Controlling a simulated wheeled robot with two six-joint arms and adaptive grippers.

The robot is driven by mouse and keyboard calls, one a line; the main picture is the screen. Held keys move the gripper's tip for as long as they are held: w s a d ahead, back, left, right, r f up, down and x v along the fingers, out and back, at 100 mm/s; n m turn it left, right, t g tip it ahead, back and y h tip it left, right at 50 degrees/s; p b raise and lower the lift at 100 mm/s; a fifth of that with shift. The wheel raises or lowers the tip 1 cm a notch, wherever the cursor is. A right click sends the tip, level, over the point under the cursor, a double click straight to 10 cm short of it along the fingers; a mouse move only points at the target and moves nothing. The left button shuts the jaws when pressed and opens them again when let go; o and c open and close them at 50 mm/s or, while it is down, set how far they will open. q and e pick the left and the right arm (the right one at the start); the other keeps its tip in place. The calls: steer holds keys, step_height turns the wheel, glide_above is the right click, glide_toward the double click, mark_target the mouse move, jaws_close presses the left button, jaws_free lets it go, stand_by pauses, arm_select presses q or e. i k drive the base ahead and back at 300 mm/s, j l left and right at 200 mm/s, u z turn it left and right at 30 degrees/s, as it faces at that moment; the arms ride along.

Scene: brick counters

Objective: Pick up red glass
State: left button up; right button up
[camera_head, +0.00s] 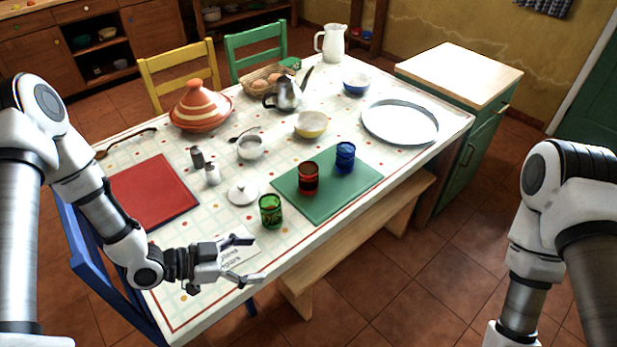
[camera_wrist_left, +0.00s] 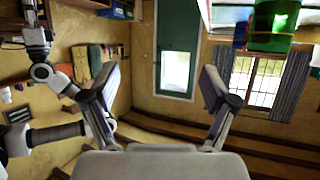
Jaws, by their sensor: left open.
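The red glass (camera_head: 308,178) stands upright on the green mat (camera_head: 333,200), left of the blue glass (camera_head: 345,156). The green glass (camera_head: 270,211) stands on the tablecloth just off the mat's left side. My left gripper (camera_head: 254,260) is open and empty over the table's near edge, nearer to me than the green glass and well short of the red one. In the left wrist view my left gripper (camera_wrist_left: 158,88) shows its two fingers spread with nothing between them. The green glass (camera_wrist_left: 272,25) is at that view's upper right. My right arm enters at the right; its gripper is out of frame.
A white lidded dish's lid (camera_head: 243,192), a cup (camera_head: 250,147) and shakers (camera_head: 212,174) stand left of the mat. A red mat (camera_head: 153,190) lies at left. A bowl (camera_head: 311,125) and a large round tray (camera_head: 400,122) are behind. A wooden bench (camera_head: 350,245) runs along the near side.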

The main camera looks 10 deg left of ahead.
mark_target(307, 171)
steer(key=i, duration=0.95)
